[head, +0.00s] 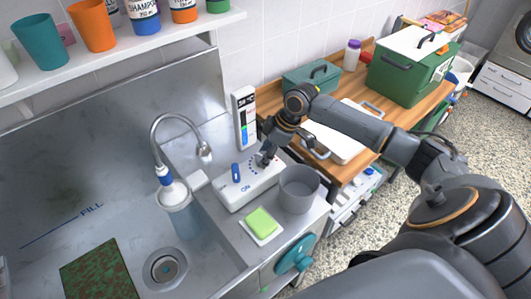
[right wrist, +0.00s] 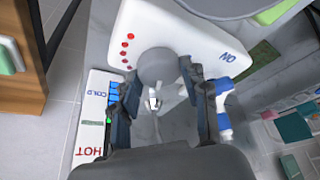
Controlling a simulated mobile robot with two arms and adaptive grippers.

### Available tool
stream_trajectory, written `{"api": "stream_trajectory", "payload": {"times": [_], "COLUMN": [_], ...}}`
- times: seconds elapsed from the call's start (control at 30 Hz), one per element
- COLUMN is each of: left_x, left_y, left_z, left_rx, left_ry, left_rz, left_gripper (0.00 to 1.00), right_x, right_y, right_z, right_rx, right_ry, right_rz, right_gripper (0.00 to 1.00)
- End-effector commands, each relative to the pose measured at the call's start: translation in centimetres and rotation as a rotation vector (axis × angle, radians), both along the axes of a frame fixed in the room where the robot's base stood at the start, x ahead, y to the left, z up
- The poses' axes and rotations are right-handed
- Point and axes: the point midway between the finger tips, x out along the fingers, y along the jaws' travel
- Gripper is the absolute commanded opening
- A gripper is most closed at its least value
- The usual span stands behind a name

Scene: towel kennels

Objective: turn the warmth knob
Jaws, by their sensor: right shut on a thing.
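A white control box (head: 240,191) stands on the steel counter beside the sink. It has a blue lever (head: 236,172), the word ON and an arc of coloured dots. The round grey warmth knob (right wrist: 157,66) is on the box, beside red dots in the right wrist view. My right gripper (head: 265,158) reaches down to the box from the right and is shut on the knob, which it mostly hides in the head view. A white wall gauge (head: 244,118) is behind the box; its HOT and COLD ends show in the right wrist view (right wrist: 95,118). My left gripper is out of view.
A grey cup (head: 299,190) stands close to the right of the box. A green sponge (head: 261,222) lies in front. A curved tap (head: 158,135) and a soap bottle (head: 177,205) are at left. A green crate (head: 405,75) stands on the wooden counter.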

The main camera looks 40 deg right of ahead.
Motion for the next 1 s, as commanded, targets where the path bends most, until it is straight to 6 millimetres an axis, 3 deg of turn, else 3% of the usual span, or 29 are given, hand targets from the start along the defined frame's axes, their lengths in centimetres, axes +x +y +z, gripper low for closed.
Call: {"api": "stream_trajectory", "payload": {"times": [0.4,0.8,0.83,0.9,1.0], "left_x": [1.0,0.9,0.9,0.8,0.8], "left_y": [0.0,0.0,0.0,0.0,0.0], "left_z": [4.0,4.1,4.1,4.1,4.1], "left_rx": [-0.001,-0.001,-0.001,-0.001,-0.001], "left_ry": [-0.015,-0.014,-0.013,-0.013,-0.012], "left_rz": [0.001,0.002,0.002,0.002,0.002], "left_gripper": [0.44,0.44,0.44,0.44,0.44], "right_x": [-0.2,-0.1,-0.1,-0.1,-0.1], "right_y": [0.2,0.2,0.2,0.2,0.2], "right_z": [0.3,-0.1,-0.1,-0.1,-0.1], "right_rx": [0.002,0.001,0.001,0.001,0.001], "right_ry": [0.006,0.002,0.002,0.002,0.002], "right_rz": [-0.189,-0.226,-0.226,-0.226,-0.225], "right_gripper": [0.14,0.14,0.51,0.65,0.69]}}
